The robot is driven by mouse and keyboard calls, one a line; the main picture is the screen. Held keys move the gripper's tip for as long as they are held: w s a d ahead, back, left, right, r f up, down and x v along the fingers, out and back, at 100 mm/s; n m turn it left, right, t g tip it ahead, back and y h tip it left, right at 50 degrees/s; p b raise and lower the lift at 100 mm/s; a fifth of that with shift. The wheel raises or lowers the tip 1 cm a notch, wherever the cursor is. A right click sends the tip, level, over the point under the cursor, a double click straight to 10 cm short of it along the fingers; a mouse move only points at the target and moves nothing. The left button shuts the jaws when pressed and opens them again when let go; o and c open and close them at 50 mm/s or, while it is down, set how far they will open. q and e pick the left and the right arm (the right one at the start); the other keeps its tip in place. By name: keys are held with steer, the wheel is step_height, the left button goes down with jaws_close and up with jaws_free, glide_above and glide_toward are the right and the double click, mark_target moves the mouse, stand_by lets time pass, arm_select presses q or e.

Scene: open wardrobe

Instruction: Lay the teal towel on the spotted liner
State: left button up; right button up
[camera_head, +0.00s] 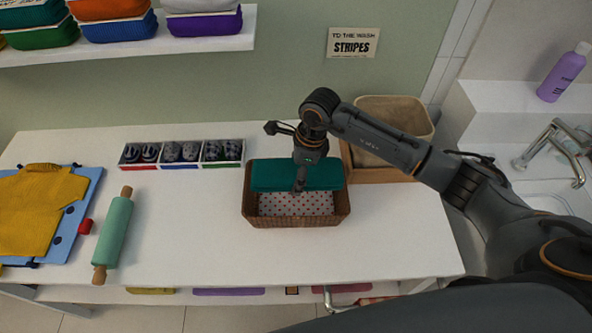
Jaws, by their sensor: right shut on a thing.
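The teal towel (268,175) is a folded bundle at the back part of a brown wicker basket (257,220). The spotted liner (295,203), white with small red dots, shows inside the basket in front of the towel. My right gripper (300,184) points down and is shut on the towel near its middle. The gripper hides part of the towel. Whether the towel touches the liner beneath it, I cannot tell. My left gripper is not in view.
A beige-lined wooden box (398,114) stands behind the basket to the right. A divided tray (182,153) of dark rolled items is to its left. A green rolling pin (113,236) and a yellow shirt (40,210) on a blue board lie further left. The front table area is clear.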

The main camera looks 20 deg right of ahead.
steer(key=b, duration=0.6)
glide_above(295, 206)
steer(key=f, duration=1.1)
steer(key=shift+s+d+f, duration=0.1)
steer(key=shift+d+f, duration=0.15)
steer(key=shift+d, duration=0.05)
steer(key=shift+b+x, duration=0.65)
steer(key=shift+x, duration=0.3)
steer(key=shift+d, duration=0.25)
steer(key=shift+f+b, duration=0.4)
steer(key=shift+b, duration=0.1)
steer(key=o, duration=0.9)
steer(key=shift+c, duration=0.2)
steer(key=a+p+v, duration=0.1)
steer(key=p+v, duration=0.4)
steer(key=v, duration=0.3)
steer(key=shift+w+a+r+p, duration=0.2)
steer(key=shift+a+r+p, duration=0.15)
steer(key=shift+r, duration=0.2)
